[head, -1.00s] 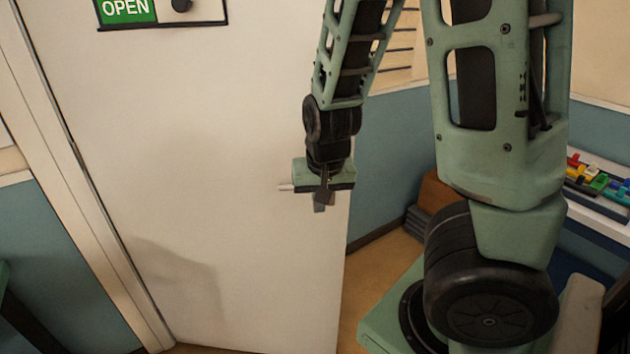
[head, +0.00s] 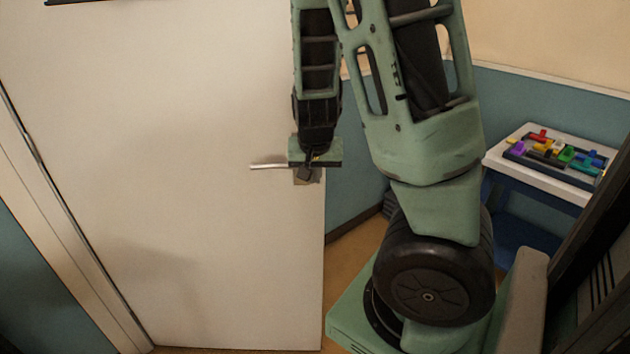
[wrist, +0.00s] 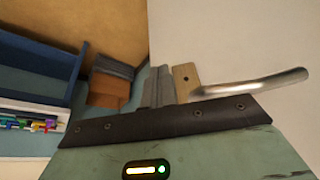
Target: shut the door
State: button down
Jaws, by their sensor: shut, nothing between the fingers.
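The white door (head: 170,150) stands open, its free edge on the right with a gap of floor and wall beyond it. Its metal lever handle (head: 268,166) sticks out to the left near that edge. My gripper (head: 308,172) is at the handle's right end, by the door edge, and hides part of the handle. In the wrist view the shut fingers (wrist: 160,88) are beside the handle's backplate (wrist: 186,80), and the silver lever (wrist: 255,86) runs right. I cannot tell whether the fingers touch the door.
A white table (head: 545,182) with colourful blocks (head: 560,152) stands at the right. In the wrist view a brown box (wrist: 108,92) and a grey stack (wrist: 113,68) lie beyond the door edge. The door frame (head: 60,230) is on the left.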

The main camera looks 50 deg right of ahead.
jog(key=shift+w+d+f+b, duration=0.15)
jog(key=shift+w+d+f, duration=0.15)
jog(key=shift+w+d, duration=0.5)
jog(key=shift+w+d+f+b, duration=0.2)
jog(key=shift+w+d, duration=0.3)
jog(key=shift+d, duration=0.5)
